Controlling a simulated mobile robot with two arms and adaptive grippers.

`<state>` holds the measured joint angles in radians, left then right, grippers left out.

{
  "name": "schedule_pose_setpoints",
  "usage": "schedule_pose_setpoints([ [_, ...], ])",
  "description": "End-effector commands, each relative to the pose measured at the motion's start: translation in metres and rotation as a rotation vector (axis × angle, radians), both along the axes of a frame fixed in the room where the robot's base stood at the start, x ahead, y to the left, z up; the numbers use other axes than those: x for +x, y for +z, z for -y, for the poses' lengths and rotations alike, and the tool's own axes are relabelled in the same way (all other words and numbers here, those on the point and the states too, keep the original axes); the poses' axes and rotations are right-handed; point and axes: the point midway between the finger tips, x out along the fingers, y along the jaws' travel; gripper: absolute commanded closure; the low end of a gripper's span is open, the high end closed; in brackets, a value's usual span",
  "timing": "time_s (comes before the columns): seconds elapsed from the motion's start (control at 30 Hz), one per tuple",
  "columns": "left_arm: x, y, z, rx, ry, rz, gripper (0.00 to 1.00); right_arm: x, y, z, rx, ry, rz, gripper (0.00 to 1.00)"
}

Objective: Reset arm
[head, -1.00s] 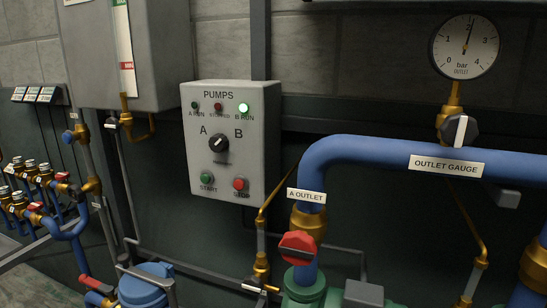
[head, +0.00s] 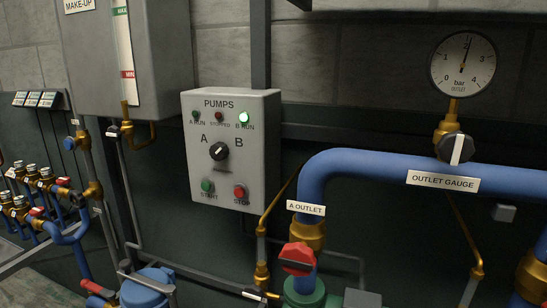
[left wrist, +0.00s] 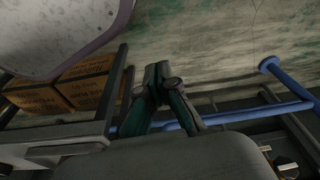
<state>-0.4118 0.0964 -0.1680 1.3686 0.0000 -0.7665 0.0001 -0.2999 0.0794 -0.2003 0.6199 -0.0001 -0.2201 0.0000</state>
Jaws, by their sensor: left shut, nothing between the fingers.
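My left gripper (left wrist: 160,78) shows in the left wrist view, with its dark green fingers together and nothing between them. It is over open floor, apart from the blue pipe (left wrist: 286,79) at the right and the stacked brown boxes (left wrist: 88,65) at the left. Neither of my grippers shows in the head view, and my right gripper is in neither view.
The grey pumps panel (head: 258,150) has its B RUN lamp lit. The outlet gauge (head: 463,63) hangs above a blue pipe (head: 380,166). A red-handled valve (head: 298,259) sits below the A OUTLET label. Blue manifold valves (head: 40,200) stand at left.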

Motion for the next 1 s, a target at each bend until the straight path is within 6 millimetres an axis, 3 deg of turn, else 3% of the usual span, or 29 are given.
schedule_pose_setpoints([
  [0.1,-0.043,-0.045,-0.007,0.005,-0.007,-0.039,1.00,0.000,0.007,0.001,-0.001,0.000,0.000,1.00],
  [0.2,-0.079,-0.073,-0.013,0.009,-0.012,-0.060,1.00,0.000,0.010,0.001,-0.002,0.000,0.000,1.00],
  [0.4,-0.130,-0.098,-0.024,0.013,-0.019,-0.083,1.00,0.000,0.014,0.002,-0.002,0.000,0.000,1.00],
  [0.53,-0.143,-0.103,-0.026,0.014,-0.021,-0.087,1.00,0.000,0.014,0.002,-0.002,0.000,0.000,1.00],
  [1.0,-0.143,-0.103,-0.026,0.014,-0.021,-0.087,1.00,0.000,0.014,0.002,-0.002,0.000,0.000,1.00],
])
